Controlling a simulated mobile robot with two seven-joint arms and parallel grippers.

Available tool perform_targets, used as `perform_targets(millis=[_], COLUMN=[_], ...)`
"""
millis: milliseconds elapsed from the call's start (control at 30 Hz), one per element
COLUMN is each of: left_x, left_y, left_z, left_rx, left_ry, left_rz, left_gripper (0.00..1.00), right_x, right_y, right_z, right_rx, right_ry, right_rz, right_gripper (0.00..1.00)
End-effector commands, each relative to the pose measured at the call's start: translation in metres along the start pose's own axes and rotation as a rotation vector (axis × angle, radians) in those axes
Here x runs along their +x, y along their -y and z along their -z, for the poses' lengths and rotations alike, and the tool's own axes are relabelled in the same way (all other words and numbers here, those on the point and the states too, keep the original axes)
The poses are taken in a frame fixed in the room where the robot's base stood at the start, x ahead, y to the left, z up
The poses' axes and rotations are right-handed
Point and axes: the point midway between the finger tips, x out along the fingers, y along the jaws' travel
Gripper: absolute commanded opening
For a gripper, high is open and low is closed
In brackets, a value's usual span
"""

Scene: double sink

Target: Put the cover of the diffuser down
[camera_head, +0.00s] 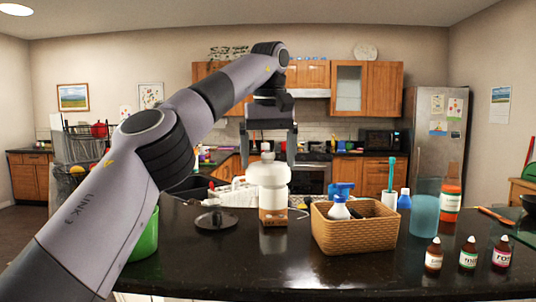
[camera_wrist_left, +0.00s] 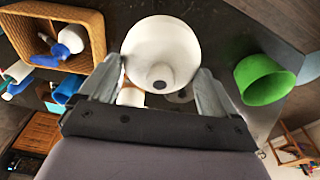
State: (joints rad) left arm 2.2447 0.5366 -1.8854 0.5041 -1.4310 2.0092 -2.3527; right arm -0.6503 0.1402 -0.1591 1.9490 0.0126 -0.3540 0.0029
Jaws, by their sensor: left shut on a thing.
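The white diffuser cover (camera_head: 268,173) is upright, with a knob on top. It also fills the upper middle of the left wrist view (camera_wrist_left: 162,42). My left gripper (camera_head: 268,158) comes down from above and is shut on the cover, one finger on each side; the fingers also show in the left wrist view (camera_wrist_left: 158,88). The diffuser base (camera_head: 273,217), brown with a white label, stands on the dark counter straight below the cover. I cannot tell whether the cover touches the base. My right gripper is not in view.
A wicker basket (camera_head: 355,235) with a blue-and-white spray bottle (camera_head: 339,205) stands right of the base. A dark round lid (camera_head: 216,219) lies to its left, and a green bin (camera_head: 146,240) stands farther left. Several small bottles stand at right. The front counter (camera_head: 255,270) is clear.

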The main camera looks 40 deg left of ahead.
Motion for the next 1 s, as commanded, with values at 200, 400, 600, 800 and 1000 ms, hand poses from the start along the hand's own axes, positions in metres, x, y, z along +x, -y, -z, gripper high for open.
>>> perform_targets(millis=[200,400,600,800,1000], left_x=[0.018,0.041,0.078,0.125,0.185], left_y=[-0.003,-0.008,-0.017,-0.028,-0.042], left_z=[-0.016,-0.04,-0.076,-0.124,-0.184], left_rx=[0.057,0.133,0.249,0.401,0.597], left_ry=[0.003,0.002,0.004,0.006,0.008], left_rz=[-0.005,-0.015,-0.028,-0.046,-0.069], left_gripper=[0.61,0.61,0.6,0.6,0.6], right_x=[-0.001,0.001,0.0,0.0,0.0], right_y=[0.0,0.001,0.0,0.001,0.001], right_z=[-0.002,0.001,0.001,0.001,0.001], right_rx=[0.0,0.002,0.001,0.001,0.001], right_ry=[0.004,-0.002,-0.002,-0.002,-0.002], right_rz=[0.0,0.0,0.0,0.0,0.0], right_gripper=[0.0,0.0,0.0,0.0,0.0])
